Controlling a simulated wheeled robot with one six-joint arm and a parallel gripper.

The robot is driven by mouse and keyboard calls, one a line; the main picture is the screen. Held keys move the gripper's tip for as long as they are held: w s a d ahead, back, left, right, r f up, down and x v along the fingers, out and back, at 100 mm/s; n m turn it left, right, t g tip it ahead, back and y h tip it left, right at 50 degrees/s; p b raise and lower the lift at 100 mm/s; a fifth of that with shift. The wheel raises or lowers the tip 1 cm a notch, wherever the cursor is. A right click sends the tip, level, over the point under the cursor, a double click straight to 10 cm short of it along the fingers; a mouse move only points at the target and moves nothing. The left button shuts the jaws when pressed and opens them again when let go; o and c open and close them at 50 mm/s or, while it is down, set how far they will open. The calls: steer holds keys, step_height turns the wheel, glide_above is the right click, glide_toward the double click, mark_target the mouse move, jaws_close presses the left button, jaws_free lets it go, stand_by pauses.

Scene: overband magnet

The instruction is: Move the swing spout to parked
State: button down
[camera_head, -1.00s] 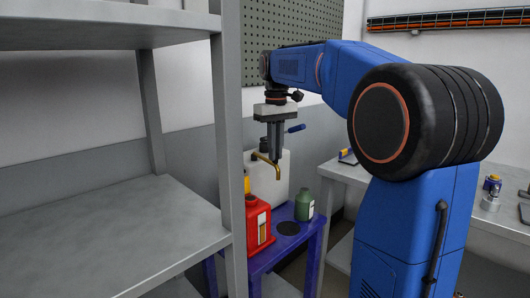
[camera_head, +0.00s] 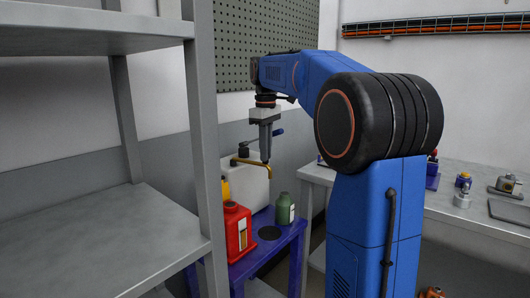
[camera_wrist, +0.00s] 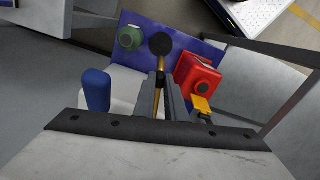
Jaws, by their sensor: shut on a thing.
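The swing spout is a thin brass tube (camera_head: 249,163) that reaches right from the black cap (camera_head: 243,151) of a white container (camera_head: 250,188), with its tip bent down. In the wrist view the brass spout (camera_wrist: 157,85) lies between my fingers. My gripper (camera_head: 265,160) points down and is shut on the spout near its outer end; it also shows in the wrist view (camera_wrist: 162,84). The fingers hide part of the tube. No parked mark can be made out.
The container stands by a purple bench (camera_head: 290,234) with a red can (camera_head: 238,232), a green bottle (camera_head: 284,209) and a black disc (camera_head: 269,233). A grey shelf (camera_head: 205,130) stands close on the left. A workbench (camera_head: 460,205) is at right.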

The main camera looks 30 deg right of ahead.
steer(key=c, duration=1.8)
jaws_free()
steer(key=shift+r, duration=0.1)
step_height(320, 180, up, 17)
steer(key=s+a+f+m+t, duration=0.1)
steer(key=s+a+f, duration=0.3)
steer(key=s+f, duration=0.7)
steer(key=s+a+f+m+t, duration=0.2)
steer(key=s+a+f, duration=0.3)
steer(key=s+f, duration=0.6)
steer(key=s+a+f+m+t, duration=0.1)
steer(key=s+a+f+m, duration=0.2)
steer(key=s+f, duration=0.7)
step_height(320, 180, down, 7)
steer(key=shift+s+a+t, duration=0.4)
steer(key=shift+a, duration=0.55)
